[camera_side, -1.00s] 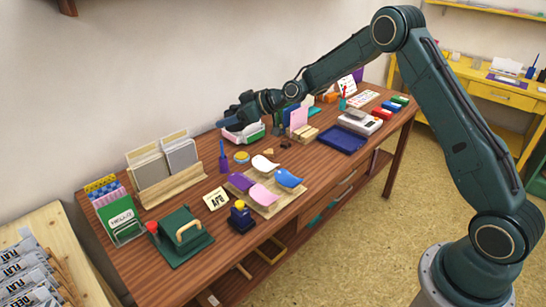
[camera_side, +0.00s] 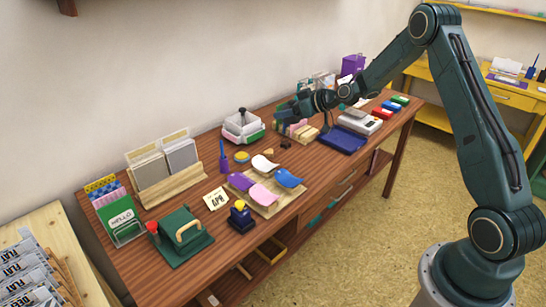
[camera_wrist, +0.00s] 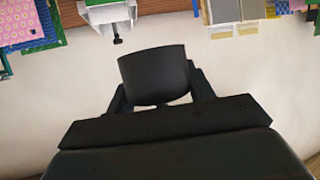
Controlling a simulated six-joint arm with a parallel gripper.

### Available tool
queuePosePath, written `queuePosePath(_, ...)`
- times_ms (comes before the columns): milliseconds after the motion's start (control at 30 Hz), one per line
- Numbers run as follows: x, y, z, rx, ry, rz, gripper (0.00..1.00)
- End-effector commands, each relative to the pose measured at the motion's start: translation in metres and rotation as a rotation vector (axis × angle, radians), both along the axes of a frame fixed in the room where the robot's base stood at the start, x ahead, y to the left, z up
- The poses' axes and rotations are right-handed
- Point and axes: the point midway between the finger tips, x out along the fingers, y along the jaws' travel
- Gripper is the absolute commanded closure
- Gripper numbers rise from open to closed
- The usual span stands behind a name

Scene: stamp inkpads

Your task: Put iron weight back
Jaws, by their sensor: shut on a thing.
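My gripper (camera_side: 287,110) is over the back of the wooden table, above the wooden block rack. It is shut on a dark, roughly cylindrical thing, which I take to be the iron weight (camera_wrist: 154,74). In the wrist view the weight sits between the two dark fingers, with its wide face towards the camera. In the side view the weight is hard to tell apart from the dark gripper.
A white press with a dark knob (camera_side: 243,126) stands left of my gripper. The wooden rack (camera_side: 303,136) and the blue tray (camera_side: 343,139) are below and right. A board with coloured pieces (camera_side: 280,205) lies in front.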

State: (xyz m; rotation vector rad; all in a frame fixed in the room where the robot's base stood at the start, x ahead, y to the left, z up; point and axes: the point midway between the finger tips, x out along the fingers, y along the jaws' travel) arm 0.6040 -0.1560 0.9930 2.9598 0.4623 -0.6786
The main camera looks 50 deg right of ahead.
Motion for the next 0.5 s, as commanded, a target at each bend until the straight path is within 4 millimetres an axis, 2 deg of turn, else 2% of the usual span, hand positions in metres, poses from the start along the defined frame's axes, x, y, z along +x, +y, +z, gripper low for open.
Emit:
queuePosePath(33, -0.006, -0.015, 0.002, 0.0, -0.007, -0.026, 1.0)
queuePosePath(200, -0.024, -0.047, -0.002, -0.001, -0.009, -0.083, 1.0)
queuePosePath(333, -0.033, -0.06, -0.004, 0.0, -0.009, -0.109, 1.0)
queuePosePath(500, -0.037, -0.066, -0.005, 0.0, -0.01, -0.121, 1.0)
